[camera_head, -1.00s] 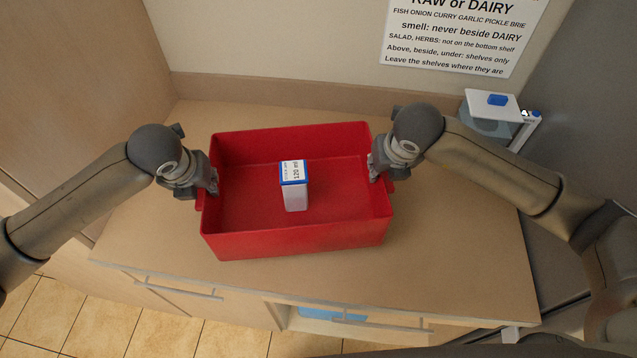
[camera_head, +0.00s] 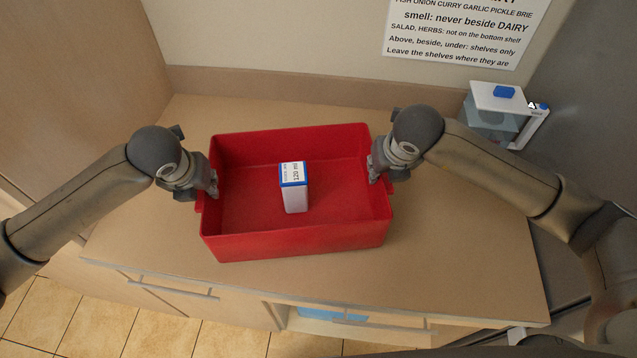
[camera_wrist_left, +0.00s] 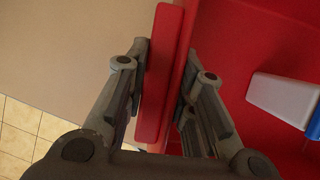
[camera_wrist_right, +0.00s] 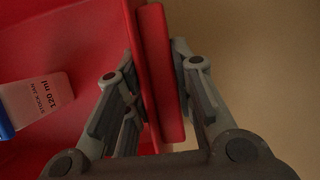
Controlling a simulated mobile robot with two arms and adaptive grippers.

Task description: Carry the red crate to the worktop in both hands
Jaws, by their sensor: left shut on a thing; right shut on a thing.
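The red crate (camera_head: 290,246) is over the wooden worktop (camera_head: 450,240) in the head view, roughly level; whether its base touches the worktop I cannot tell. My left gripper (camera_head: 210,186) is shut on the crate's left end, its fingers either side of the red rim piece (camera_wrist_left: 160,75) in the left wrist view. My right gripper (camera_head: 378,172) is shut on the right end, and its fingers straddle the rim piece (camera_wrist_right: 162,70) in the right wrist view. A white jar with a blue lid (camera_head: 295,190), labelled 120 ml, stands upright inside the crate.
A clear container with a white lid and blue button (camera_head: 497,112) stands at the worktop's back right. A printed sign (camera_head: 460,30) hangs on the back wall. Drawers with handles (camera_head: 170,287) are below the front edge. Bare worktop shows around the crate.

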